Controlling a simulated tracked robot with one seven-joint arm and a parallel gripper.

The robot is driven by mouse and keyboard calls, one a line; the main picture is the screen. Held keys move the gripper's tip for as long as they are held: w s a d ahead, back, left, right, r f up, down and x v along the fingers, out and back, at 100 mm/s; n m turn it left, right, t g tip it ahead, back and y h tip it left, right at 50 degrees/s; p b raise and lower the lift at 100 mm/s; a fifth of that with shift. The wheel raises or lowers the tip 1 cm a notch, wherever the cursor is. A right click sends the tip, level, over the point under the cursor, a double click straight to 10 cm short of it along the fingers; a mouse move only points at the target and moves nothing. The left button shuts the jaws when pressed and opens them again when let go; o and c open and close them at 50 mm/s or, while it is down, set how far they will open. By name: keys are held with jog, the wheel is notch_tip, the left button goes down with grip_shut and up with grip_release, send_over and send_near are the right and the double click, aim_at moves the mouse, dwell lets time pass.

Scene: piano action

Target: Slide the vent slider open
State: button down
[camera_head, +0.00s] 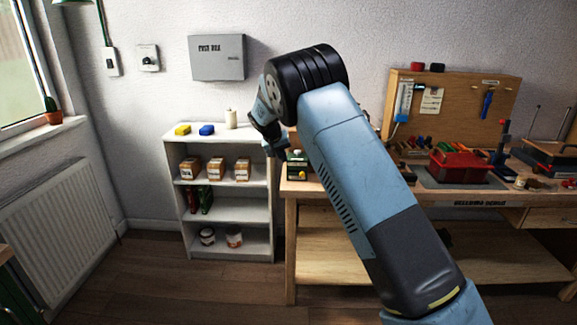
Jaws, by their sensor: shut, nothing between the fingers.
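I cannot make out a vent slider in the head view; it may be hidden behind my arm or out of the picture. My gripper (270,147) shows small and dark at the end of my raised blue arm, shut and empty. It hangs in front of the gap between the white shelf and the workbench. I cannot tell whether it touches anything.
A white shelf (229,216) holds boxes and cans. A wooden workbench (291,235) with a red toolbox (459,166) stands on the right. A grey fuse box (217,68) and a small wall switch (148,57) are above the shelf. A radiator (65,225) is left. Floor in front is clear.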

jog(key=v, duration=0.3)
jog(key=shift+r, duration=0.15)
jog(key=s+d+r+m+y, duration=0.2)
jog(key=s+d+r+y, duration=0.1)
jog(key=s+d+r, duration=1.85)
jog(key=s+d+f, duration=0.2)
jog(key=s, duration=1.4)
jog(key=s+d+f+t, duration=0.1)
jog(key=s+d+f, duration=0.1)
jog(key=s, duration=1.5)
jog(key=shift+s+d+f+n+y, duration=0.25)
jog(key=shift+s+d+n+y, duration=0.05)
jog(key=shift+d, duration=0.25)
